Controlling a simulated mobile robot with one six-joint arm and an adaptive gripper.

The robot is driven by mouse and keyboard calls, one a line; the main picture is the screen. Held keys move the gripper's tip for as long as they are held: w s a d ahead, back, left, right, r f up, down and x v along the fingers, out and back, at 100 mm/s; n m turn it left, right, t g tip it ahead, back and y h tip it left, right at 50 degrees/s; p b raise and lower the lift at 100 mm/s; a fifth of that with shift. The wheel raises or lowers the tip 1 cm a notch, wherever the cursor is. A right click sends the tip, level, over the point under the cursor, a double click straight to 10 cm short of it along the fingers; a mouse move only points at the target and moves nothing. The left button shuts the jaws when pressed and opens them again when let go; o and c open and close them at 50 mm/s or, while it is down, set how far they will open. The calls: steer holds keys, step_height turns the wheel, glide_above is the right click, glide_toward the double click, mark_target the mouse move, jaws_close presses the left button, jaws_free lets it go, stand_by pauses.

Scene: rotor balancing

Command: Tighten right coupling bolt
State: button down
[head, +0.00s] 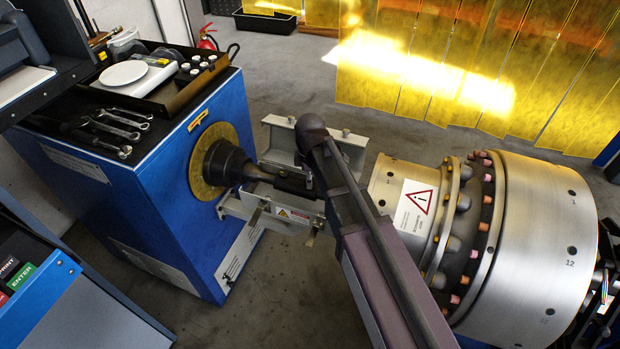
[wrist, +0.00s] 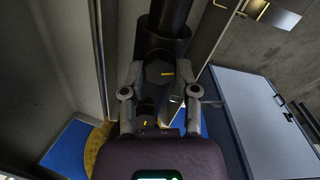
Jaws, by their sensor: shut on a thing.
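A black drive shaft (head: 235,166) with a stepped coupling comes out of the yellow disc on the blue machine in the head view. My gripper (head: 300,182) is at the shaft's right end, partly hidden by my arm. In the wrist view my gripper (wrist: 162,80) has its fingers on both sides of a dark, faceted coupling part (wrist: 158,70) and is shut on it. A thick dark shaft (wrist: 166,22) runs in line with that part, towards the top of the view. I cannot make out the right coupling bolt itself in either view.
The blue machine (head: 205,245) stands at left, with wrenches (head: 118,125) and a tray (head: 190,92) on top. A large metal rotor (head: 545,235) with a warning label is at right. A metal bracket (head: 283,140) lies behind the shaft. Yellow curtains (head: 420,75) hang behind.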

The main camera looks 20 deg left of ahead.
steer(key=m, duration=0.4)
steer(key=shift+s+m, duration=0.1)
steer(key=shift+m, duration=0.3)
steer(key=m, duration=1.6)
steer(key=shift+m, duration=0.3)
steer(key=shift+c, duration=1.8)
jaws_free()
